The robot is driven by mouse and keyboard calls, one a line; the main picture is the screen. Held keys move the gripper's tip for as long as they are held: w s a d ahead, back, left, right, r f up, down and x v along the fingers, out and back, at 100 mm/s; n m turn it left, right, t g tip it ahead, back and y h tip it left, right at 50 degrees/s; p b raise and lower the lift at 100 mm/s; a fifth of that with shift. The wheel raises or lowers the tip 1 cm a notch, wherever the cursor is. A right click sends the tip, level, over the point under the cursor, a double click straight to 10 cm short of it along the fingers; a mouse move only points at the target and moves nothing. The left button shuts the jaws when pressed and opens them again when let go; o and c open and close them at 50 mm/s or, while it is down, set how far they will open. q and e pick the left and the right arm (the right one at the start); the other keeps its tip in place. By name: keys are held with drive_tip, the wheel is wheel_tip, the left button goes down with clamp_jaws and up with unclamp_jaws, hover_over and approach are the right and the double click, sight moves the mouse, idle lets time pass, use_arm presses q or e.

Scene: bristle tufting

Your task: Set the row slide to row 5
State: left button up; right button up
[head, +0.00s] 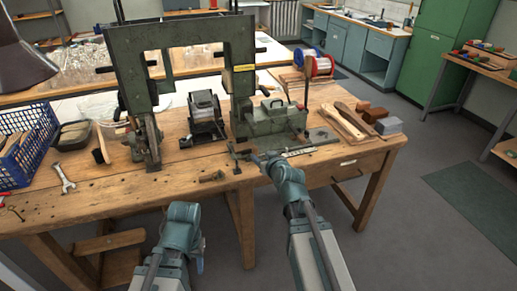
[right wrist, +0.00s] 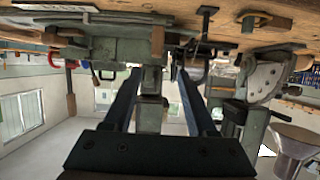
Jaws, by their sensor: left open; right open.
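The green tufting machine (head: 180,47) stands on the wooden bench, with a green housing (head: 272,119) at its right foot. A pale scale strip (head: 302,151) lies at the bench front below the housing; which row the slide stands at is too small to read. My right gripper (head: 257,158) is at the bench's front edge, just left of the strip. In the right wrist view its two dark fingers (right wrist: 152,78) are apart, with the green housing (right wrist: 130,48) beyond them. My left gripper (head: 198,262) is low in front of the bench, its fingers hard to make out.
A bolt (head: 212,177) lies near the front edge. Wooden paddles (head: 345,122) and small blocks (head: 388,126) lie at the right. The floor right of the bench is clear.

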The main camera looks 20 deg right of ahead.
drive_tip(key=shift+v, duration=1.1)
drive_tip(key=s+a+f+n+g+y+p, duration=0.1)
drive_tip(key=s+a+f+n+g+p, duration=0.1)
drive_tip(key=s+a+g+p, duration=0.4)
drive_tip(key=s+a+f+n+g+y+p, duration=0.15)
drive_tip(key=s+a, duration=0.25)
drive_tip(key=a, duration=0.5)
drive_tip(key=s+a+g+h+p, duration=0.2)
drive_tip(key=s+g, duration=0.4)
drive_tip(key=s, duration=0.7)
drive_tip(key=shift+h+p, duration=0.6)
drive_tip(key=shift+h, duration=0.55)
drive_tip(key=shift+s+r, duration=0.15)
